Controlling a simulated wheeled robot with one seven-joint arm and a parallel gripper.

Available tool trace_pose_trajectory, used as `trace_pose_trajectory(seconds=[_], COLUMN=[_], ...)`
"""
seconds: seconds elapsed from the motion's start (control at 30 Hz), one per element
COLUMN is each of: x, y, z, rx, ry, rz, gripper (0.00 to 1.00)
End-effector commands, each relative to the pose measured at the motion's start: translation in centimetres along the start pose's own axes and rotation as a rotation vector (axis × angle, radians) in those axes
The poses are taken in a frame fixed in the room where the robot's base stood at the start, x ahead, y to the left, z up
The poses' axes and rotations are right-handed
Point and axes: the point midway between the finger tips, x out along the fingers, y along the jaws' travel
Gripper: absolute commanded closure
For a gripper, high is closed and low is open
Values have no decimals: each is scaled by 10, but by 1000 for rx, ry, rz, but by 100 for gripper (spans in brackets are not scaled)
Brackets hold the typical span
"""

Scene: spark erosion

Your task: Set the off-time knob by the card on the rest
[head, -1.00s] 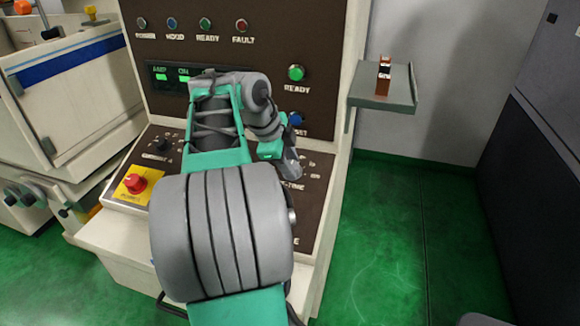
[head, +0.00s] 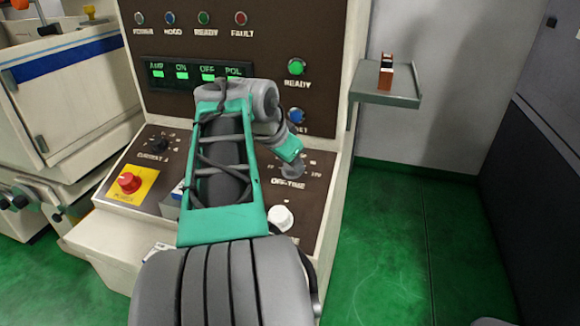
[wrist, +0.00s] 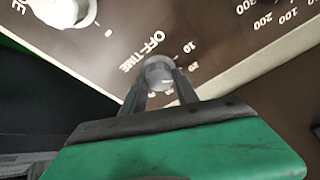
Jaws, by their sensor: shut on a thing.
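My gripper (wrist: 158,88) is shut on the off-time knob (wrist: 158,68), a small grey round knob beside the OFF-TIME lettering in the wrist view. The fingers sit on both sides of it, and part of its scale is hidden. In the head view my gripper (head: 293,168) is at the sloped panel (head: 322,190), just above the OFF-TIME label. The card (head: 386,73), brown with a dark and white upper part, stands on the grey rest (head: 408,99) at the right. Its writing is too small to read.
A white knob (head: 281,218) sits nearer the front of the panel and also shows in the wrist view (wrist: 62,10). A red button on a yellow plate (head: 130,184) is at the left. A green display (head: 195,74) and lit ready button (head: 296,67) are above.

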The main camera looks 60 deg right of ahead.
Motion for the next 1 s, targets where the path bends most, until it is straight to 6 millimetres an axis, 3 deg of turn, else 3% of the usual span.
trace_pose_trajectory(seconds=[0.5, 1.0], x=[2, 1], y=[2, 2], z=[0, 0], rx=[-438, -631], ry=[0, -2], rz=[-112, -161], gripper=[100, 100])
